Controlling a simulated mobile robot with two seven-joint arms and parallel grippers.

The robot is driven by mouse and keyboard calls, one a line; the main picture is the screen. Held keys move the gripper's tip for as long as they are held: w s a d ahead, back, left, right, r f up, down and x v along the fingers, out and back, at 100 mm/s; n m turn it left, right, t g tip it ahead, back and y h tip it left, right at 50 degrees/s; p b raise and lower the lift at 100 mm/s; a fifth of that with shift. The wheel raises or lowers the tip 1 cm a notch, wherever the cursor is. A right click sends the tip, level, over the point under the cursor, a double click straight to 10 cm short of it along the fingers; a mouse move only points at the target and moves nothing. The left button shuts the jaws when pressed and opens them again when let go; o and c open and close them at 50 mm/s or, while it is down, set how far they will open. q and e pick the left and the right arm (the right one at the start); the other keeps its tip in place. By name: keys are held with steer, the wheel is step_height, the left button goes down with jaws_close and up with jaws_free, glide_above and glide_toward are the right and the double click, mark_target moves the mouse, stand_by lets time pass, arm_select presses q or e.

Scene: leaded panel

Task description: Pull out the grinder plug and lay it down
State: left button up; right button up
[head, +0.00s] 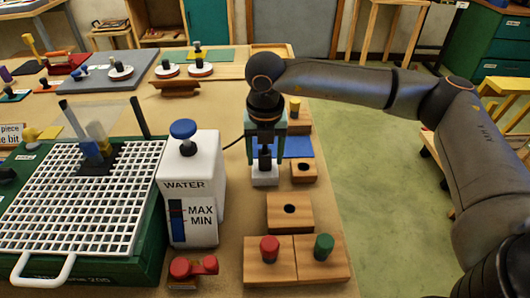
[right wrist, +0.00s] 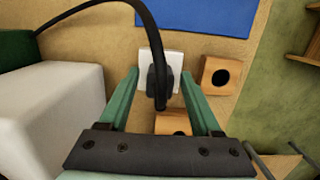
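The black grinder plug (head: 265,161) stands in a white socket block (head: 265,178) on the table, and it also shows in the right wrist view (right wrist: 154,82) over the socket (right wrist: 146,58). A black cable (right wrist: 112,5) arches from the plug to the left, toward the green grinder (head: 92,268) with its white grid top. My right gripper (head: 266,155) points down over the plug. Its green fingers are open, one on each side of the plug, with a gap visible on both sides in the right wrist view (right wrist: 159,76). My left gripper is not in view.
A white water tank (head: 205,195) stands close left of the socket. Wooden blocks with holes (head: 290,213) and a block with red and green knobs (head: 296,268) lie nearer. A blue mat (head: 298,147) lies behind and right of the socket. The table's right edge is near.

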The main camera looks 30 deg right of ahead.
jaws_close()
stand_by(0.8)
